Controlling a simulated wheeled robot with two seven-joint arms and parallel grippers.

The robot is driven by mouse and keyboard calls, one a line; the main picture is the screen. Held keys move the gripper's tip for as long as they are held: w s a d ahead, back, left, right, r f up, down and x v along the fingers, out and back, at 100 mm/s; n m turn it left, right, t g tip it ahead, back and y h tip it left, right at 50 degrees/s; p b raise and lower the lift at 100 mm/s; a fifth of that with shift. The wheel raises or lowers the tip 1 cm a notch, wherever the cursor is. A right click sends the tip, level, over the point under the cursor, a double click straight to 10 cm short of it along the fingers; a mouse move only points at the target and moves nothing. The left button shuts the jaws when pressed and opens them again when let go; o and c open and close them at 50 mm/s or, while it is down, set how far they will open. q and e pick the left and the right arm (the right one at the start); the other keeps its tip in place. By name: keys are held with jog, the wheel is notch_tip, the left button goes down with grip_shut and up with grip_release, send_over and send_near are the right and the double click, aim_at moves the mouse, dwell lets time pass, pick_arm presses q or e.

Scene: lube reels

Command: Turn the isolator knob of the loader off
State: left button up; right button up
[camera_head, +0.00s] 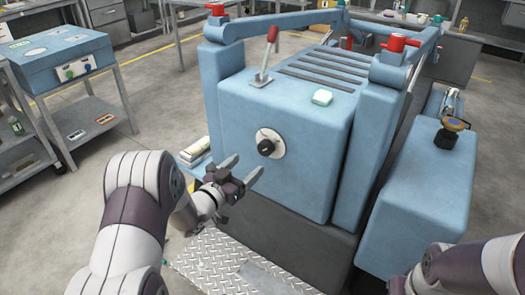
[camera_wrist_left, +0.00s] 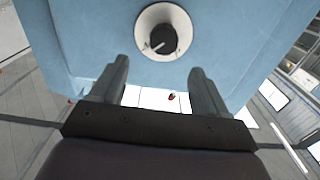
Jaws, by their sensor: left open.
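The isolator knob (camera_head: 266,147) is a black round knob on a pale round plate, on the front face of the blue loader (camera_head: 305,150). In the left wrist view the knob (camera_wrist_left: 163,40) is at the top centre, beyond the fingertips, with a light pointer mark toward its lower left. My left gripper (camera_head: 243,170) is open and empty, in front of the loader's face, left of and slightly below the knob. It is apart from the knob. My right arm shows at the lower right; its gripper cannot be made out.
A lower blue box with a dark-and-yellow cap (camera_head: 454,124) stands at the right. A blue panel box (camera_head: 62,55) sits on a bench at the left. A metal tread plate (camera_head: 205,265) lies below.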

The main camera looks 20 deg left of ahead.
aim_at(263, 149)
pick_arm(q)
jog(key=x, duration=0.9)
jog(key=shift+w+a+f+b, duration=0.15)
jog(key=shift+f+b, duration=0.05)
jog(key=shift+b, duration=0.1)
jog(key=shift+w, duration=0.4)
jog(key=c, duration=1)
jog(key=shift+o, duration=0.3)
